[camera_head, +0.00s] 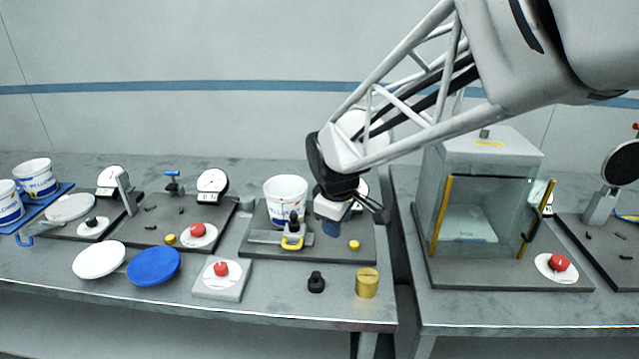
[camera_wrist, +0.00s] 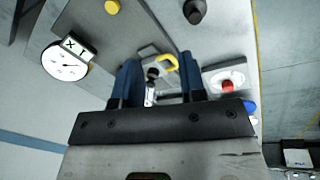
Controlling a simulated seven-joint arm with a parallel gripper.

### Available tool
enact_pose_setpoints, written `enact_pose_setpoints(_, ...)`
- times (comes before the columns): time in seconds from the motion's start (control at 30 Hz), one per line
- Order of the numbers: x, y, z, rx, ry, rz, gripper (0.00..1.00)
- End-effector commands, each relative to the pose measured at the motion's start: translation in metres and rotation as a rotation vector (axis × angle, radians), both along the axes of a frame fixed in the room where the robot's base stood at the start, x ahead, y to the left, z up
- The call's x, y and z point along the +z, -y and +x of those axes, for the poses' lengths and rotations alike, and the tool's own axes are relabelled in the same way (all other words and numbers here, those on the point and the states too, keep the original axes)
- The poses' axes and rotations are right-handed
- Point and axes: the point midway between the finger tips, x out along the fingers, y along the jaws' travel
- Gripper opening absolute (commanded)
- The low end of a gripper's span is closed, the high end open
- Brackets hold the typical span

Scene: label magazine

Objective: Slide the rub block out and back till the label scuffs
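The likely rub block (camera_head: 293,227) is a small part with a dark top and a yellow loop at its front. It stands on a pale rail in front of a white tub (camera_head: 286,190). In the wrist view its dark top (camera_wrist: 152,73) and the yellow loop (camera_wrist: 168,61) show between and beyond my fingers. My gripper (camera_head: 334,222) hangs above the dark base plate (camera_head: 330,250), right of the block and apart from it. In the wrist view my gripper (camera_wrist: 160,82) has its two blue fingers apart, with nothing visibly held. I cannot make out the label or any scuff.
A brass cylinder (camera_head: 367,283) and a black knob (camera_head: 316,282) stand at the table front. A red button box (camera_head: 222,277) is left of them. A glass cabinet (camera_head: 484,200) stands right, past a gap between tables. A dial (camera_wrist: 65,62) is near my gripper.

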Motion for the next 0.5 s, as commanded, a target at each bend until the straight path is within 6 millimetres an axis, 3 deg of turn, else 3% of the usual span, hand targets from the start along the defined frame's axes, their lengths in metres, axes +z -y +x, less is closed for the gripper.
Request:
enact_pose_setpoints(0.3, -0.036, -0.077, 0.038, 0.281, -0.008, -0.054, 0.38)
enact_pose_setpoints(0.5, -0.050, -0.106, 0.049, 0.385, -0.007, -0.074, 0.38)
